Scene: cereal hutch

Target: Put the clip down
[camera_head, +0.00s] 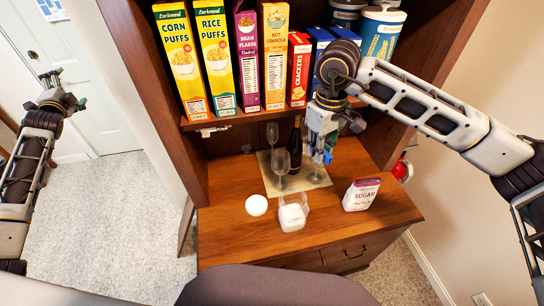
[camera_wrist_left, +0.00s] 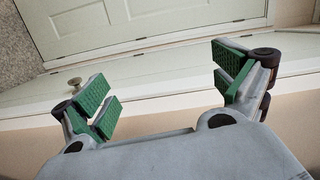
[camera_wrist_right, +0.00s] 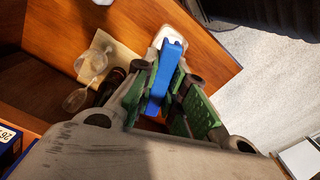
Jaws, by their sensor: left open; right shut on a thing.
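The clip is blue, and my right gripper (camera_head: 322,150) is shut on it above the hutch counter. In the head view only a small part of the clip (camera_head: 328,157) shows by the fingers. In the right wrist view the blue clip (camera_wrist_right: 161,80) lies lengthwise between the green finger pads (camera_wrist_right: 150,100). My left gripper (camera_head: 52,78) is open and empty, away from the hutch at the far left. Its spread green pads show in the left wrist view (camera_wrist_left: 165,85), facing a door.
On the counter (camera_head: 225,235) stand a sugar bag (camera_head: 361,195), a clear container with white contents (camera_head: 293,215) and a round white lid (camera_head: 256,205). Wine glasses (camera_head: 280,162) and a dark bottle (camera_head: 296,145) stand on a mat (camera_head: 266,180). Cereal boxes (camera_head: 213,60) fill the shelf above.

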